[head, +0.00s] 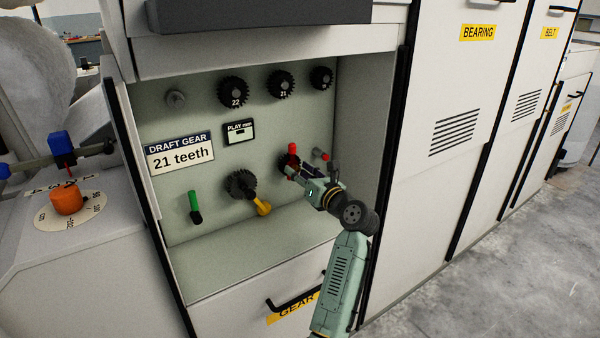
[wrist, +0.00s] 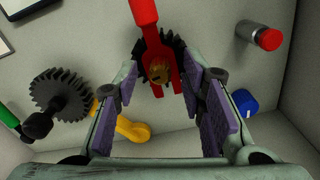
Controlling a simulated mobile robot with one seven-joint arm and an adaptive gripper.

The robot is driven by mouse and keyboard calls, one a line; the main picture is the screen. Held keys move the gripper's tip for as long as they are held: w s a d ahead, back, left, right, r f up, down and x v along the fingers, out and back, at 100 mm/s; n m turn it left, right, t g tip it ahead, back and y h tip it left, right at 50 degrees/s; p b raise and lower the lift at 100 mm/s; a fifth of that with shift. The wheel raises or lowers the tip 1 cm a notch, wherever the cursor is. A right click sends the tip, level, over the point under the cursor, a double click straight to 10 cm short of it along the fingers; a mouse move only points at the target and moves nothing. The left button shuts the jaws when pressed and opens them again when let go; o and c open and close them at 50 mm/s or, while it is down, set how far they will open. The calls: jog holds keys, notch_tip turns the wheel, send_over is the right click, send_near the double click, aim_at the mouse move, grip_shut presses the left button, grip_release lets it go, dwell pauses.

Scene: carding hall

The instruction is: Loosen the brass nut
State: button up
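The brass nut (wrist: 159,72) sits on a dark toothed gear (wrist: 173,44) on the recess's back wall. A red forked spanner (wrist: 152,38) has its two prongs on either side of the nut, with its handle pointing up; the red handle also shows in the head view (head: 293,149). My gripper (wrist: 165,88) is open, its purple-padded fingers spread left and right below the nut, with nothing between the pads. In the head view my gripper (head: 303,172) reaches into the recess at the spanner and hides the nut and part of the gear.
A larger black gear (head: 240,184) with a yellow handle (head: 263,208) and a green handle (head: 194,203) are to the left. A red-capped peg (wrist: 262,36) and a blue knob (wrist: 245,102) are at right. A sign (head: 180,153) reads 21 teeth.

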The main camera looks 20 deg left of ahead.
jog(key=shift+c, duration=0.2)
grip_shut()
dwell(0.3)
